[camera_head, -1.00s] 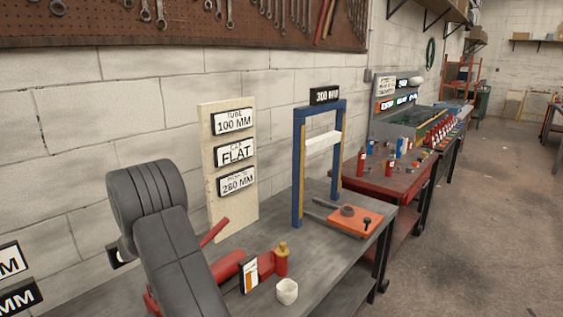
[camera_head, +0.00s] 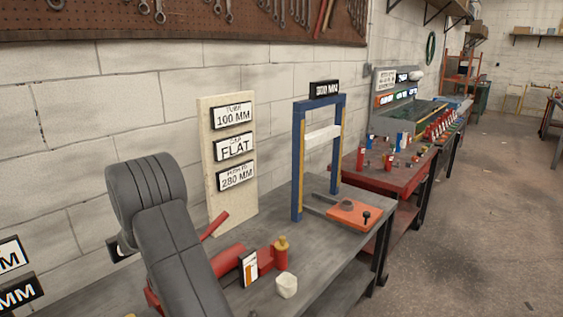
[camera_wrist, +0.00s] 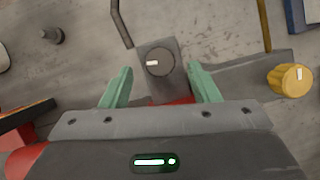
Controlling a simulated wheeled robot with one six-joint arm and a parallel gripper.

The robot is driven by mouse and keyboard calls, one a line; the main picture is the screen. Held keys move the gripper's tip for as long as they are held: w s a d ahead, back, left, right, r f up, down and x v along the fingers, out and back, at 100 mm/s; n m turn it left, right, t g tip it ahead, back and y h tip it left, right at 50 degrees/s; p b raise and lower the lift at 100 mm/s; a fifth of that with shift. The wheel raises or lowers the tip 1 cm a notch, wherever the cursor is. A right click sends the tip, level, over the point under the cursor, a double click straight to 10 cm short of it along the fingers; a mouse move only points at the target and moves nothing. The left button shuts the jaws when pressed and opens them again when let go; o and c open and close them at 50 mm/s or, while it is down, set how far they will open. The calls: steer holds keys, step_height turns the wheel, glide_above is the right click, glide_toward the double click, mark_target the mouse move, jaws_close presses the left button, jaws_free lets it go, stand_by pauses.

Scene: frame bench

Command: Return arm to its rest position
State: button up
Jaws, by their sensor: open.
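My gripper (camera_wrist: 162,88) shows in the wrist view with its two green fingers spread apart. It is open and nothing is held between them. Beyond the fingers is a grey block with a dark round knob (camera_wrist: 155,62) that carries a white mark; I cannot tell how far below it lies. In the head view my dark grey arm (camera_head: 172,235) is bent at the lower left, in front of the bench and wall. The gripper itself is hidden in that view.
A grey bench (camera_head: 325,262) holds a blue frame (camera_head: 298,165), an orange plate (camera_head: 350,214), a red fixture with a yellow-topped post (camera_head: 281,255), and a white cup (camera_head: 287,286). A sign board (camera_head: 217,210) stands against the wall. A yellow knob (camera_wrist: 290,80) is right of my gripper. Floor at right is clear.

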steer(key=v, duration=1)
steer(key=x, duration=1.3)
steer(key=shift+d, duration=0.1)
steer(key=m+y+p, duration=0.1)
steer(key=m, duration=0.3)
steer(key=shift+d+r+g, duration=0.1)
steer(key=shift+g, duration=0.3)
steer(key=m+y, duration=0.1)
steer(key=m, duration=0.2)
steer(key=shift+y+p, duration=0.3)
steer(key=shift+p, duration=0.1)
steer(key=m+y, duration=0.1)
steer(key=m, duration=0.1)
steer(key=m+p, duration=0.1)
steer(key=m, duration=0.2)
steer(key=shift+d+y, duration=0.2)
steer(key=shift+y, duration=0.2)
steer(key=m+t+y+p, duration=0.1)
steer(key=m, duration=0.2)
steer(key=shift+s+m, duration=0.1)
steer(key=shift+m, duration=0.2)
steer(key=shift+b+v, duration=0.35)
steer(key=shift+v, duration=1.65)
steer(key=shift+d, duration=0.1)
steer(key=shift+d+r, duration=0.1)
